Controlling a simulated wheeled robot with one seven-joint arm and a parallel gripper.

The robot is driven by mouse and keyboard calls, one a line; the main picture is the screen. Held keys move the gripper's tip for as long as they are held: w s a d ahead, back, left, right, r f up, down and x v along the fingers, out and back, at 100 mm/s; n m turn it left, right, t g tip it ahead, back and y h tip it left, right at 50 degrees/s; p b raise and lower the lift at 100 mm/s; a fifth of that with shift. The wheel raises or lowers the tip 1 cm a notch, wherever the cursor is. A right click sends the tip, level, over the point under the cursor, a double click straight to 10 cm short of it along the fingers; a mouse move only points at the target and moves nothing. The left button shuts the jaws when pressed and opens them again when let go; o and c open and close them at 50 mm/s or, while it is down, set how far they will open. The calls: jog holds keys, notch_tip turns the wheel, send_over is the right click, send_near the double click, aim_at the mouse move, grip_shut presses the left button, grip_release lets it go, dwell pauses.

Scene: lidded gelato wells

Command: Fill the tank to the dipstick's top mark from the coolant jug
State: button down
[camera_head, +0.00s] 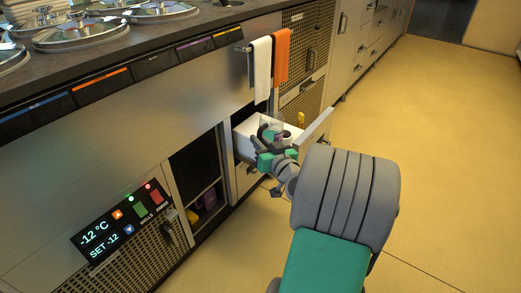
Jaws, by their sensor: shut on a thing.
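My gripper (271,138) is at the open white drawer (241,134), low in the counter front. It is shut on a small rounded greenish container (268,130), which the fingers partly cover. I cannot tell whether this is the coolant jug, or whether it touches the drawer. A small purple patch shows beside the fingers. A yellow object (301,119) stands upright near the drawer's far side; I cannot tell what it is. I cannot make out the tank or the dipstick.
An open compartment (197,165) left of the drawer holds a purple item (209,199). White (261,68) and orange (282,55) towels hang above the drawer. A control panel (121,224) reads -12 °C. Lidded wells (82,34) top the counter. Yellow floor (440,150) is clear at right.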

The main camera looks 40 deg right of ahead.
notch_tip(320, 180, down, 2)
jog(key=b, duration=0.2)
jog(key=shift+a+n+t+b, duration=0.1)
jog(key=shift+n+t+b, duration=0.2)
jog(key=shift+n+b, duration=0.5)
jog(key=s+a+r+p, duration=0.2)
jog(key=a+r+p, duration=0.2)
jog(key=a, duration=0.1)
jog(key=shift+s+a, duration=0.25)
jog(key=shift+s, duration=0.15)
